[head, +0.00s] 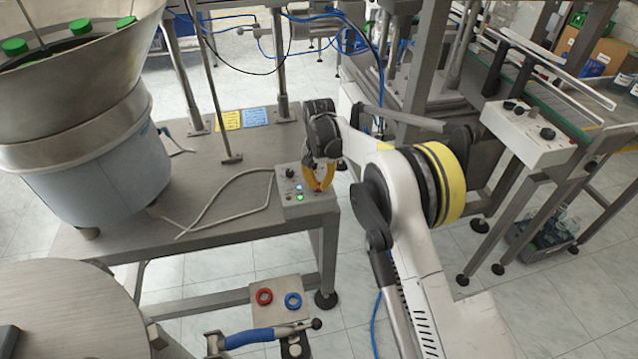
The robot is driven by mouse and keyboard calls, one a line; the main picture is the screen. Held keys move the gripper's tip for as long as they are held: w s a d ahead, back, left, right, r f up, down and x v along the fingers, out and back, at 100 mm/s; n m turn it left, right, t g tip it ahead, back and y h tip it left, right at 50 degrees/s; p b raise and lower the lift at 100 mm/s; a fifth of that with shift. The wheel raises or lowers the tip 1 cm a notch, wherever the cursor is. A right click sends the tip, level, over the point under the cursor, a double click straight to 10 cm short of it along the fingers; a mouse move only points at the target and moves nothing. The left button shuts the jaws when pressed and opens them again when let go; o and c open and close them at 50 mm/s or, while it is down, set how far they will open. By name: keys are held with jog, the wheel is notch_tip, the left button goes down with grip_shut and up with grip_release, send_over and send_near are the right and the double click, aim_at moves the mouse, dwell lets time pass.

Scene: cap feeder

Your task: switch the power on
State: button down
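A small grey control box (301,208) sits at the right front corner of the steel table. Its top carries a black knob (290,172), a lit green button (299,188), a lit blue button (299,197) and other small controls. My gripper (318,187) comes down over the right part of the box with its yellow fingers pointing at the top face. A small red spot shows at the fingertips, and I cannot tell if they touch it. The fingers lean together, but their gap is too small to judge. They hide part of the panel.
A large feeder bowl (75,110) with green caps (15,47) stands on the table (235,185) at left. A grey cable lies left of the box. A second control box (528,132) is by the conveyor. A red and a blue ring are in front, below.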

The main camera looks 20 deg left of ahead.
aim_at(319, 185)
jog(key=shift+m, duration=0.6)
jog(key=c, duration=1.5)
grip_release()
jog(key=shift+c, duration=0.2)
notch_tip(319, 185, up, 12)
